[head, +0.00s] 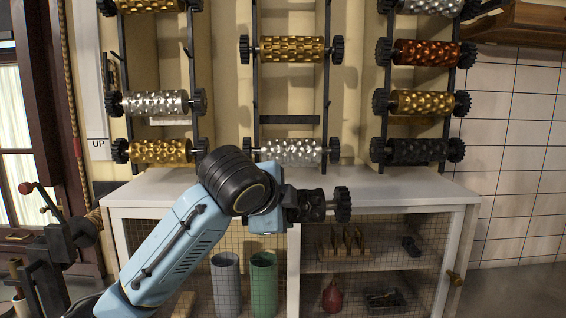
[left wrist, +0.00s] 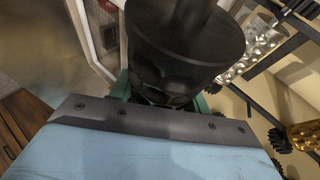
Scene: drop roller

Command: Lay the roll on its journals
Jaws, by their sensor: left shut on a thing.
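A dark roll (head: 312,206) with a black toothed gear on its right end is held in my left gripper (head: 287,207), in front of the white cabinet top. Its left part is hidden behind my wrist. In the left wrist view the dark roll (left wrist: 185,40) fills the top middle, close to the jaws; the fingertips are mostly hidden behind it. At the left edge of the head view stands a dark machine (head: 62,243) with a red-knobbed lever. Journals cannot be made out on it. My right gripper is not in view.
Gold, silver, copper and black rolls sit on wall racks, such as a gold roll (head: 291,49) and a silver roll (head: 290,151). The white cabinet (head: 420,190) has mesh doors, with green and grey cylinders inside. Its top is clear at the right.

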